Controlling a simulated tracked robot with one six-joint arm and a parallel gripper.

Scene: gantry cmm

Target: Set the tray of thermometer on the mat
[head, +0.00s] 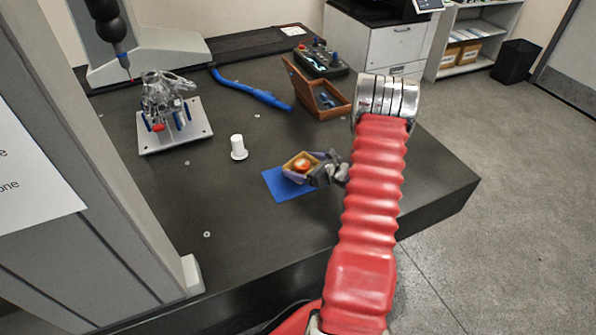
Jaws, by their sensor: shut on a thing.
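A small yellowish tray (289,170) with a round orange-and-white thing in it, which I take for the thermometer (303,164), is at the upper right part of the blue mat (285,188). My gripper (308,173) reaches in from the right and is shut on the tray. The tray looks tilted. I cannot tell whether it touches the mat or is held just above it. My red arm crosses the right of the view, and the gripper hides part of the tray's front and right side.
The dark table has a white cylinder (238,148) left of the mat, a metal part on a plate (174,135), a wooden box (318,92), a blue strip (250,92) and a control box (320,60) behind. A probe (121,55) hangs at the upper left. Bare table lies in front of the mat.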

